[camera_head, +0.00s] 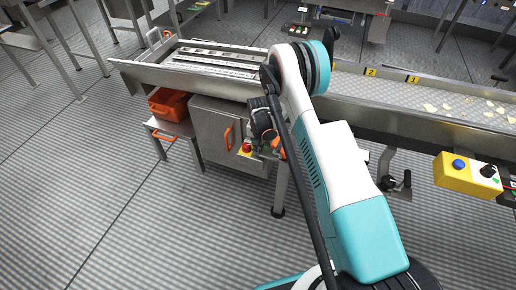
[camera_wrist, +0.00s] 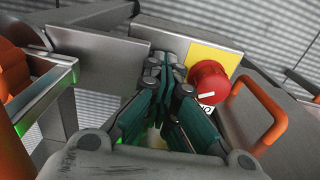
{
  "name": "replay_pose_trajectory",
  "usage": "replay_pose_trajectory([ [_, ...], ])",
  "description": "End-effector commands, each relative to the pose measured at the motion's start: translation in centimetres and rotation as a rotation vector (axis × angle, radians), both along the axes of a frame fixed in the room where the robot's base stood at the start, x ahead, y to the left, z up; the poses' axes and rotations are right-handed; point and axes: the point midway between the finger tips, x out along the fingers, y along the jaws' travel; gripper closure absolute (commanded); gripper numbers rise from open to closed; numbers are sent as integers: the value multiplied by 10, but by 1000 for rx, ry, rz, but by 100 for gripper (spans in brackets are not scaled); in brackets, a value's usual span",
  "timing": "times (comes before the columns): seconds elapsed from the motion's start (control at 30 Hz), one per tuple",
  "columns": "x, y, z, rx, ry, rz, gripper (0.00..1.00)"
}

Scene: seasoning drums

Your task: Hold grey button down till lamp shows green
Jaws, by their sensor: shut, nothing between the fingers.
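My gripper (camera_wrist: 173,68) is shut and empty in the wrist view, its teal fingers together. I cannot make out the grey button; the fingers cover that part of the plate. I cannot tell whether the tips touch anything. The lamp itself is not clear to see, but a green glow shows between and beside the fingers and at the left edge. In the head view the red knob (camera_head: 247,148) is on the cabinet's right side, and my wrist partly hides the area.
An orange handle (camera_wrist: 265,118) is close right of the knob. A yellow control box (camera_head: 467,174) is at the far right. The front-left floor is clear.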

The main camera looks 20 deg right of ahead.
Motion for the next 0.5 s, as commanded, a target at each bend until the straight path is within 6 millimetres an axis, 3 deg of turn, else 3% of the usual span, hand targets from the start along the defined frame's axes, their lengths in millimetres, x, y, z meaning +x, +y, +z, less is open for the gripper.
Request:
replay_pose_trajectory([
  [0.5, -4, -5, -3, -5, 8, -5, 100],
])
